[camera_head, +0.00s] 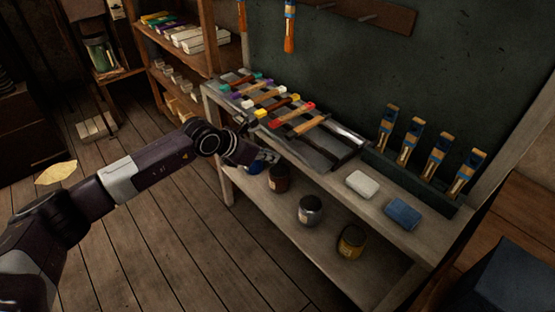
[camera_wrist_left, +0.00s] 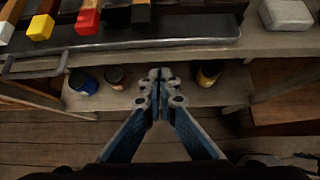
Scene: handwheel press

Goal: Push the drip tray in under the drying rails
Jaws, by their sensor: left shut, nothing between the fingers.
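The drip tray (camera_head: 312,157) is a dark, flat tray on the bench top. Its front part sticks out from beneath the drying rails (camera_head: 347,134), which carry a row of tools with coloured ends. My left gripper (camera_wrist_left: 160,74) is shut and empty, in front of the tray's edge with a visible gap. In the head view my left gripper (camera_head: 262,160) is partly hidden by its wrist. My right gripper is not in view.
A white block (camera_head: 361,184) and a blue block (camera_head: 403,213) lie on the bench top right of the tray. Jars, including a yellow one (camera_head: 351,241), stand on the lower shelf. Upright brushes stand in a holder (camera_head: 408,180) at the back right.

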